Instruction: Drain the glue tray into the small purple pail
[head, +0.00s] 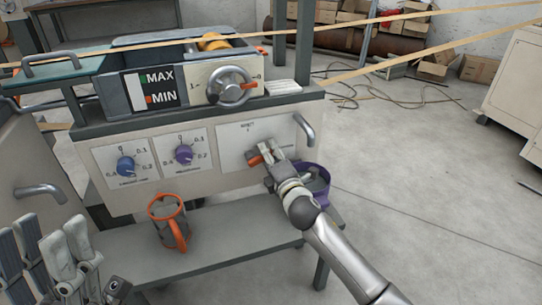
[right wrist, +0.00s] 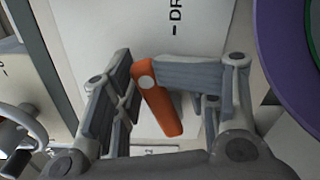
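The glue tray (head: 130,45) is at the top of the machine, behind the MAX/MIN level plate (head: 152,88). An orange drain lever (head: 255,160) is on the front panel; it also shows in the right wrist view (right wrist: 158,102). My right gripper (head: 268,152) is at the lever, with its fingers spread and the lever between the pads. I cannot tell whether a pad touches it. The small purple pail (head: 325,190) stands on the bench's right end, partly hidden by my right arm; its rim (right wrist: 278,60) shows in the wrist view. My left gripper (head: 52,245) is open and empty at lower left.
An orange-rimmed jug (head: 168,225) stands on the grey bench (head: 225,240). Blue (head: 125,166) and purple (head: 183,155) knobs, a handwheel (head: 230,86) and a curved handle (head: 304,130) project from the machine. Tan strips cross above it.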

